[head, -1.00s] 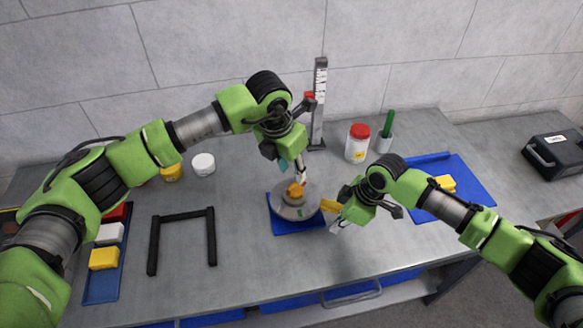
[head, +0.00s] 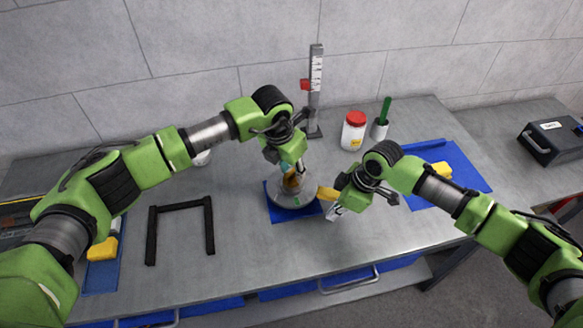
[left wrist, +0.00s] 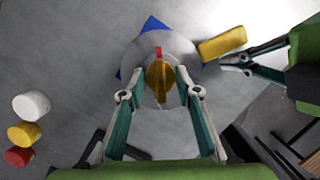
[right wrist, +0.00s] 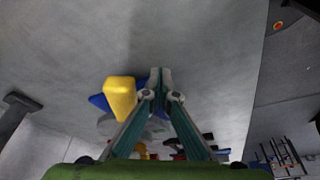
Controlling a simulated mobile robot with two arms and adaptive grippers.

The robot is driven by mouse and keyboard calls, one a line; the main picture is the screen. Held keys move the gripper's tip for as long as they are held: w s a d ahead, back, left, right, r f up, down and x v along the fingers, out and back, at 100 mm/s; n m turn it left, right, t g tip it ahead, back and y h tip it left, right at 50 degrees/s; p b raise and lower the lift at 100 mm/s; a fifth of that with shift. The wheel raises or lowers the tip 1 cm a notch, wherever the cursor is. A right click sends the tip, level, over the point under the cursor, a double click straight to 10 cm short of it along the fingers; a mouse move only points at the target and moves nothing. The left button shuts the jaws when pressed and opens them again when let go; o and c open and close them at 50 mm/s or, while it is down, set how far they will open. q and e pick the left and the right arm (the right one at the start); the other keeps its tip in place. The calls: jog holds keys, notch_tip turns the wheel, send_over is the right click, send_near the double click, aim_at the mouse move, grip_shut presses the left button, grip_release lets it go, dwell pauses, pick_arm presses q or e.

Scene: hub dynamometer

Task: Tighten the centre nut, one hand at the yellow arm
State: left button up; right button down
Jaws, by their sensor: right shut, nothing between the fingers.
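The hub is a round grey disc (head: 282,197) on a blue base (head: 310,211), and it also shows in the left wrist view (left wrist: 150,50). The orange-yellow centre nut (left wrist: 158,80) stands upright on it, with a red mark behind it. My left gripper (left wrist: 161,82) is over the hub, its fingers apart on either side of the nut; a narrow gap seems to show. In the head view this gripper (head: 292,172) partly hides the nut. The yellow arm (head: 328,193) sticks out to the right of the hub. My right gripper (right wrist: 160,75) is shut and empty, close beside the yellow arm (right wrist: 120,97).
A black frame (head: 208,228) lies left of the hub. Behind stand a scale post (head: 315,95), a red-lidded jar (head: 353,132) and a cup (head: 379,129) with a green handle. A blue mat (head: 460,180) is at right.

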pick_arm(q)
grip_shut()
jog(key=m+g+h, duration=0.1)
jog(key=m, duration=0.5)
jog(key=shift+m, duration=0.4)
jog(key=m+g, duration=0.1)
jog(key=m, duration=0.2)
jog(key=m+g, duration=0.1)
jog(key=m, duration=0.3)
pick_arm(e)
jog(key=shift+w, duration=0.15)
jog(key=shift+w+d, duration=0.25)
jog(key=shift+w, duration=0.45)
jog(key=shift+w+d, duration=0.2)
jog(key=shift+w, duration=0.45)
